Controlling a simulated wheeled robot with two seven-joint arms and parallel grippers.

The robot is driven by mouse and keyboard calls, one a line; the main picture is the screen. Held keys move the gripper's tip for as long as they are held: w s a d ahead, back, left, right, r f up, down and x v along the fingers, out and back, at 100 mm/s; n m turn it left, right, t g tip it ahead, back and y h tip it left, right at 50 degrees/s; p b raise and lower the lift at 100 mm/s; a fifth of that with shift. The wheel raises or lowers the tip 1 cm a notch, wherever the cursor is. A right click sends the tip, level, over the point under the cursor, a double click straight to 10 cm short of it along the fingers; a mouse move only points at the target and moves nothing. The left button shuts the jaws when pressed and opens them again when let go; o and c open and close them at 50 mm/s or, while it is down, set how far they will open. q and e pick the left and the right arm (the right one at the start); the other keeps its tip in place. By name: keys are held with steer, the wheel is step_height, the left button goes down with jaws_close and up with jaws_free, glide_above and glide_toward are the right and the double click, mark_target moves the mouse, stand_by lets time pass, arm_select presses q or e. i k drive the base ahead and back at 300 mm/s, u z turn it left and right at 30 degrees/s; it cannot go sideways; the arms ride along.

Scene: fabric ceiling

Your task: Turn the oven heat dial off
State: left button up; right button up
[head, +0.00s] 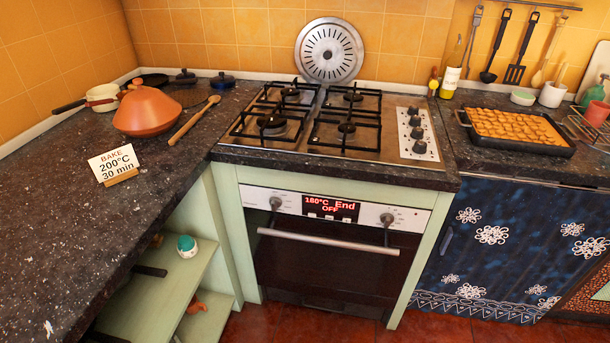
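The oven (330,262) is built in under the counter with its dark door closed and a long bar handle (328,241) across the top. Its light control panel has two knobs, a left one (275,203) and a right one (387,219). Which of the two is the heat dial I cannot tell from the small markings. Neither of my grippers is in the head view.
A gas hob (365,155) with several knobs lies above the oven. A tray of baked food (470,133) sits on the right counter. A sign (114,163) reading "BAKE 200°C 30 min", an orange tagine (147,110) and a wooden spoon (190,124) are on the left counter. The floor in front shows red tiles.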

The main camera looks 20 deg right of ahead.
mark_target(387, 219)
steer(key=z, duration=1.25)
steer(key=k, duration=1.3)
steer(key=u, duration=0.8)
steer(key=i, duration=1.5)
steer(key=z, duration=0.25)
